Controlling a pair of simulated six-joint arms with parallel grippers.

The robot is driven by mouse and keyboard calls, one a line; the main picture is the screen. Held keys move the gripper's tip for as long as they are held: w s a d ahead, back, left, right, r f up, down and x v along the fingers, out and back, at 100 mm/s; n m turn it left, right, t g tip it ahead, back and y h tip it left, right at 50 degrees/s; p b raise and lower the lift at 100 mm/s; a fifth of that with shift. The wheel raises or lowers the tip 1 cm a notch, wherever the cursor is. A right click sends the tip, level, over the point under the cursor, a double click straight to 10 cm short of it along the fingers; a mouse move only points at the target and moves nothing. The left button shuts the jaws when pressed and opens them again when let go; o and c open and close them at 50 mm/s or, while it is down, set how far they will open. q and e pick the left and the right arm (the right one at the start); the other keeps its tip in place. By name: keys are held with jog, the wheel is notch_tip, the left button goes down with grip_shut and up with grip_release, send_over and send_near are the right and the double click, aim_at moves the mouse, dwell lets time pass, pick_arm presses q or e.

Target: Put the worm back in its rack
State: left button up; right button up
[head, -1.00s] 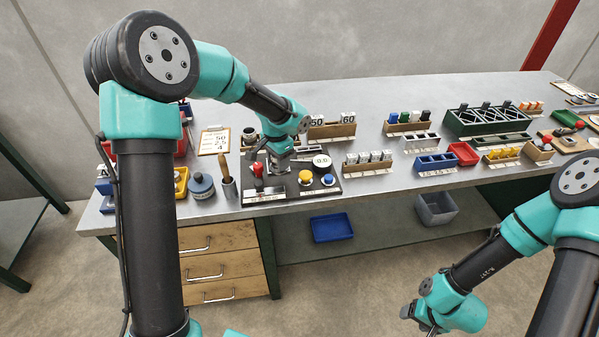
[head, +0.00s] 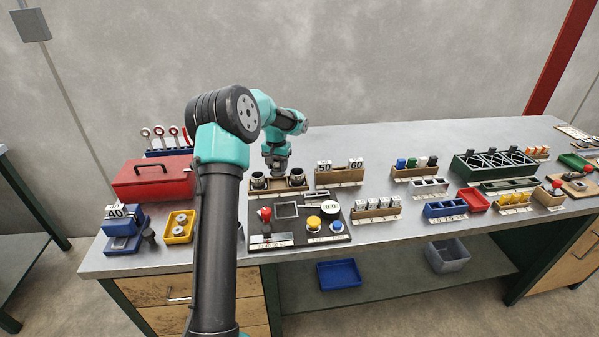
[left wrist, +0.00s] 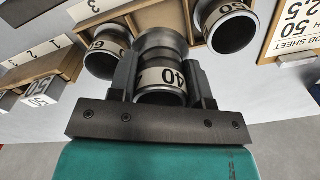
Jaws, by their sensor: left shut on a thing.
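The worm (left wrist: 160,82), a dark grey cylinder with a pale band marked 40, is between the fingers of my left gripper (left wrist: 160,78) in the left wrist view. The gripper is shut on it. The wooden rack (left wrist: 180,14) lies just beyond, with one dark ringed cylinder (left wrist: 104,56) to the left and another (left wrist: 226,24) to the right. The held worm lines up with the space between them; I cannot tell whether it touches the rack. In the head view my left gripper (head: 277,167) is over the middle of the rack (head: 262,192). My right gripper is out of view.
A black control panel (head: 282,237) with a red lever and coloured buttons stands in front of the rack. A block rack (head: 338,180) marked 50 and 60 is to its right. A red toolbox (head: 150,180) stands left. The bench behind is clear.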

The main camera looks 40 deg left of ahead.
pick_arm(q)
jog(key=shift+a, duration=0.2)
jog(key=shift+f, duration=0.1)
jog(key=shift+f, duration=3)
jog(key=o, duration=1.2)
jog(key=shift+o, duration=0.2)
notch_tip(320, 180, up, 18)
jog(key=shift+f, duration=0.25)
